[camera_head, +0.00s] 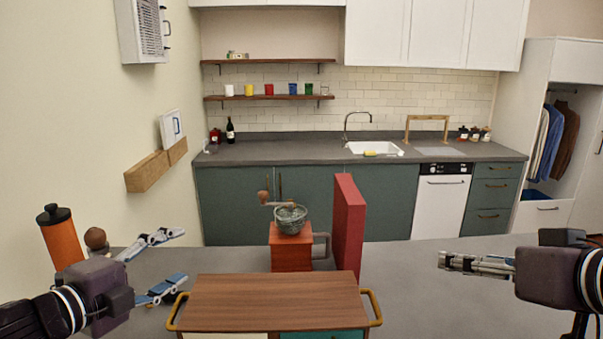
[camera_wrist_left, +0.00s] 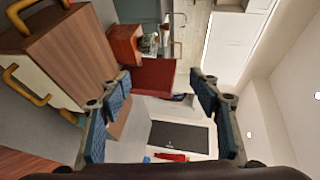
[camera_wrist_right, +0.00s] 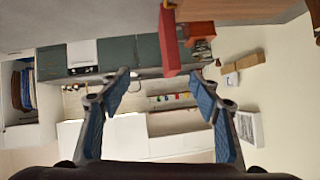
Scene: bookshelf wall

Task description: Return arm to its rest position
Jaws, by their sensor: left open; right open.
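My left gripper (camera_head: 160,266) is at the lower left of the head view, left of a wooden-topped box with yellow handles (camera_head: 275,300). Its fingers are spread apart with nothing between them, and they also show wide apart in the left wrist view (camera_wrist_left: 160,92). My right gripper (camera_head: 442,262) is at the right of the head view, over the grey counter, pointing left. In the right wrist view its fingers (camera_wrist_right: 163,88) are apart and empty. Both grippers are clear of the objects around them.
A red upright slab (camera_head: 348,228) and a red coffee grinder (camera_head: 291,250) stand behind the wooden-topped box. An orange cylinder with a dark lid (camera_head: 62,240) stands close to my left gripper. The grey counter (camera_head: 420,300) is bare between the box and my right gripper.

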